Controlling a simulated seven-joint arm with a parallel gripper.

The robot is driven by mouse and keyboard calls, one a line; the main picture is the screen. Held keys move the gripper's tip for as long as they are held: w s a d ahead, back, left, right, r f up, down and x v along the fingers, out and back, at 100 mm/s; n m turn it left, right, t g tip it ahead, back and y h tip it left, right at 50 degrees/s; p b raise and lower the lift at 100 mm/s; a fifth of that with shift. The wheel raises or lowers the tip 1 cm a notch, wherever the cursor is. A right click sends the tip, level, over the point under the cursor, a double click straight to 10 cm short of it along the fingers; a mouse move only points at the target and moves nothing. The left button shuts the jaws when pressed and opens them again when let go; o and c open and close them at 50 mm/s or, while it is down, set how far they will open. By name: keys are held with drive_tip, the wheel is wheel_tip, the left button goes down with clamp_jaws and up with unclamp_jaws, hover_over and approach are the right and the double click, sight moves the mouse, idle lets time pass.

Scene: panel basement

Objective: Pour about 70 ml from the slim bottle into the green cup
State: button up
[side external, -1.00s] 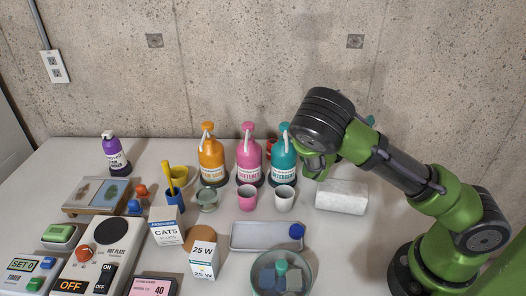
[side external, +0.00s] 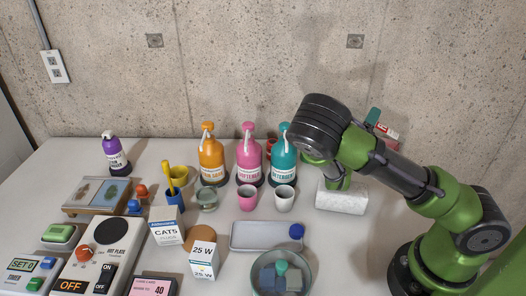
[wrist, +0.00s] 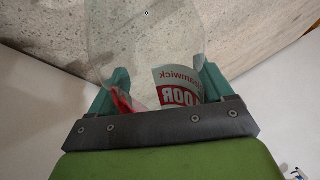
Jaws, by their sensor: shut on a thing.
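My gripper shows in the wrist view (wrist: 160,90) with its teal fingers shut on a clear bottle (wrist: 140,45). A white and red label (wrist: 178,86) shows mirrored through the bottle. In the side view most of the gripper is hidden behind my arm; a teal finger (side external: 372,117) and the bottle's red and white label (side external: 388,130) show behind it, high at the right. The bottle's tilt and fill are hard to tell. A grey-green cup (side external: 207,199) stands on the table left of the pink cup; I cannot tell for certain that it is the green cup.
A pink cup (side external: 247,198) and a white cup (side external: 284,199) stand in front of the orange (side external: 212,160), pink (side external: 249,160) and teal (side external: 284,158) pump bottles. A white block (side external: 342,197) lies to their right. A tray (side external: 262,237) and a glass bowl (side external: 306,280) are nearer.

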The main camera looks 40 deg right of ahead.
drive_tip(key=shift+w+a+n+t, duration=0.1)
drive_tip(key=shift+w+n+t, duration=0.2)
drive_tip(key=shift+n, duration=0.8)
drive_tip(key=shift+w+r+n+t, duration=0.2)
drive_tip(key=shift+n+t, duration=0.15)
drive_tip(key=shift+n, duration=0.65)
drive_tip(key=shift+w+r+n+t, duration=0.1)
drive_tip(key=shift+r+n+t, duration=0.2)
drive_tip(key=shift+n, duration=0.7)
drive_tip(key=shift+s+a+t+y, duration=0.1)
drive_tip(key=shift+s+t+y, duration=0.2)
drive_tip(key=shift+s, duration=0.1)
drive_tip(key=shift+s, duration=0.6)
drive_tip(key=shift+s+d, duration=0.2)
drive_tip(key=shift+s+d+n, duration=0.15)
drive_tip(key=shift+s+n, duration=0.05)
drive_tip(key=shift+n, duration=0.3)
idle(0.7)
